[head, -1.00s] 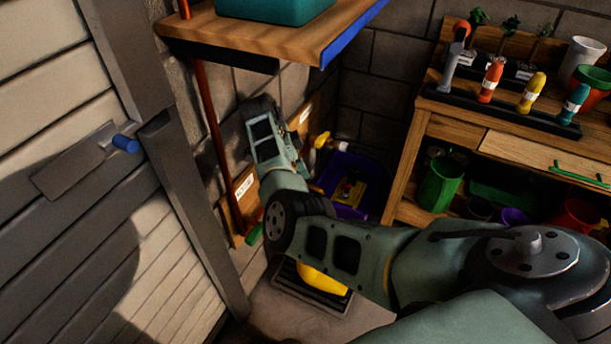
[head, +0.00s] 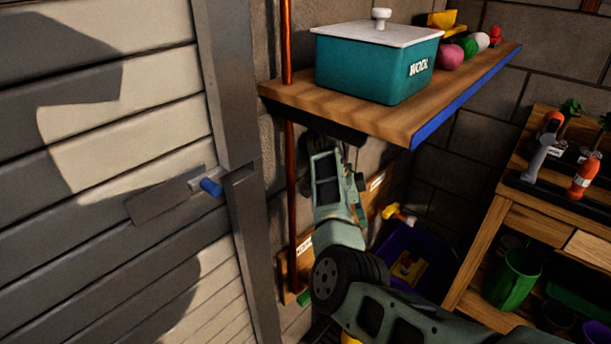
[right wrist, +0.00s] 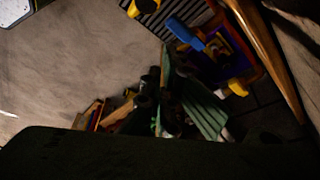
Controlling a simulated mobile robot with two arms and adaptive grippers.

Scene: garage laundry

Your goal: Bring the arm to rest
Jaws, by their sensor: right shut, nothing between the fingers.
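My right arm comes in from the lower right in the head view and bends upward at the wrist. My right gripper (head: 323,148) points up beside the wall, just below the wooden shelf (head: 390,121). It is shut and holds nothing. Its tips are dark and close under the shelf's underside; whether they touch it I cannot tell. In the right wrist view a dark shape fills the bottom, and no fingers can be made out clearly. My left gripper is not in view.
A teal WOOL box (head: 372,66) with a white lid stands on the shelf. A copper pipe (head: 291,190) runs down left of my gripper. A slatted door (head: 120,250) is at the left. A purple bin (head: 440,258) and a wooden workbench (head: 487,262) stand at the right.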

